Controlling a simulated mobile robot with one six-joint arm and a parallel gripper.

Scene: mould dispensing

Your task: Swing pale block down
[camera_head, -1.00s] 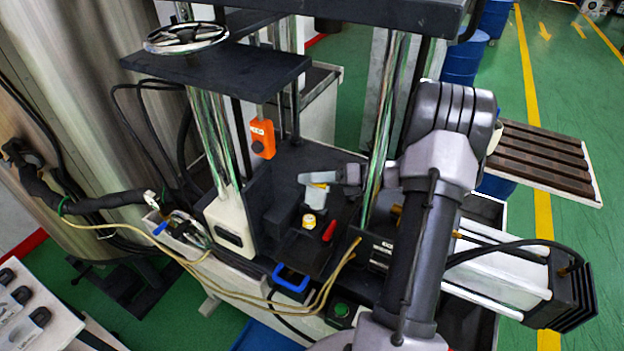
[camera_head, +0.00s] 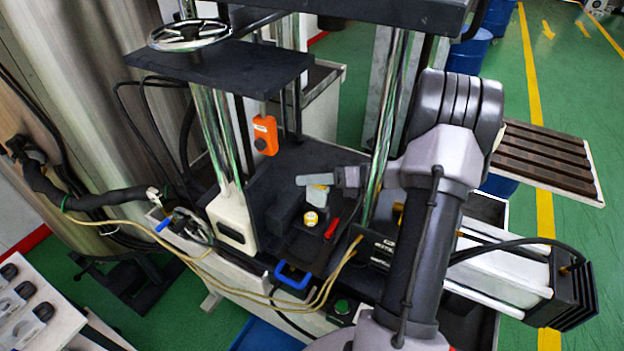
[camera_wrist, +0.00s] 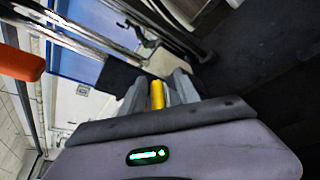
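A small pale block (camera_head: 316,197) stands on the dark machine bed in the head view, right below the finger end of my gripper (camera_head: 312,180), which partly covers it. A yellow-and-white round piece (camera_head: 310,218) sits just in front of the block. In the wrist view the two grey fingers of my gripper (camera_wrist: 158,88) stand on either side of a narrow yellow piece (camera_wrist: 157,96). Whether they press on it I cannot tell. The pale block is not clearly made out in the wrist view.
A red lever (camera_head: 331,228) and a blue handle (camera_head: 292,275) lie close in front. An orange control box (camera_head: 265,135) hangs to the left. Upright chrome columns (camera_head: 385,130) flank the work spot, and a dark plate with a handwheel (camera_head: 190,35) is above left.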

